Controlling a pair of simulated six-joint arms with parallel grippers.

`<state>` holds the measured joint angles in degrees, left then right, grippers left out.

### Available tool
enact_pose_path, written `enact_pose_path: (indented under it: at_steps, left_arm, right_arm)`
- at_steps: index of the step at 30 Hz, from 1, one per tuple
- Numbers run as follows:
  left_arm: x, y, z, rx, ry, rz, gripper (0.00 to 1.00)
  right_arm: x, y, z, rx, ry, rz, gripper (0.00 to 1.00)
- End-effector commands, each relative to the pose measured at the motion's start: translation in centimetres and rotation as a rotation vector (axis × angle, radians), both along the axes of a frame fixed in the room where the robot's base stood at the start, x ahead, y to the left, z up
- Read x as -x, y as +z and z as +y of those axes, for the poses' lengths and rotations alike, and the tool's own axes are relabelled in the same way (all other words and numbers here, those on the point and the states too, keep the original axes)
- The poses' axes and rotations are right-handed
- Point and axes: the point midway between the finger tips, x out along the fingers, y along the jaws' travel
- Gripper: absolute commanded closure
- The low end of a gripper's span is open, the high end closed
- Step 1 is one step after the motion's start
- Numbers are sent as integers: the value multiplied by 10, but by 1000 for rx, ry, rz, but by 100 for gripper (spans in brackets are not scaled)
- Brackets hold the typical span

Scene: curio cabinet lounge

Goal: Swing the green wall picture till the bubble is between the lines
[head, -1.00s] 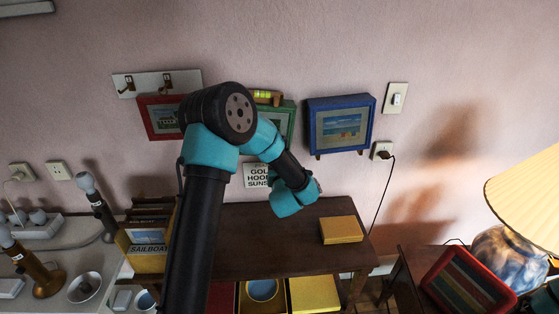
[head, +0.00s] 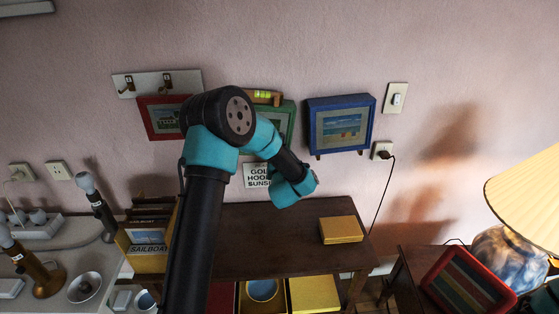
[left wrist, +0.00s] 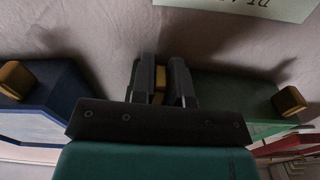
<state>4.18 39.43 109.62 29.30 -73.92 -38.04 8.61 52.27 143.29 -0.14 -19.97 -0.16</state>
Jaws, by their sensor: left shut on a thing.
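The green picture (head: 288,108) hangs on the wall between a red and a blue picture. My left arm covers much of it in the head view. A wooden level with a yellow-green vial (head: 263,96) sits at its top edge; the bubble is too small to place against the lines. In the left wrist view the green frame (left wrist: 225,92) lies beyond my left gripper (left wrist: 160,88). That gripper is shut on a small yellow knob (left wrist: 159,86) at the frame's lower edge. A second knob (left wrist: 289,101) stands free at the other corner. My right gripper is not in view.
The red picture (head: 162,118) and blue picture (head: 339,125) hang close on either side. A white label (head: 256,174) is on the wall below. A brown cabinet (head: 225,238) with a yellow box (head: 341,229) stands underneath. A lamp (head: 515,200) is at the right.

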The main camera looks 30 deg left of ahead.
Motion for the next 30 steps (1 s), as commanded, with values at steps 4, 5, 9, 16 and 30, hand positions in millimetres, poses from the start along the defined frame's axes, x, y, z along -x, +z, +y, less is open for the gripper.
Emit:
enact_pose_path:
  at_steps: [4, 5, 9, 16, 30]
  left_arm:
    - [0, 0, 0, 0, 0, 0, 100]
    - [0, 0, 0, 0, 0, 0, 100]
    - [0, 0, 0, 0, 0, 0, 100]
    - [-4, 4, -6, 39, 1, -28, 100]
    - [-4, 4, -6, 43, 1, -31, 64]
  right_arm:
    - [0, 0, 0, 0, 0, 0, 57]
    - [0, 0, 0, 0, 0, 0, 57]
    - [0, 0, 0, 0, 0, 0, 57]
    - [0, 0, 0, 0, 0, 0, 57]
    - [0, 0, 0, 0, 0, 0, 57]
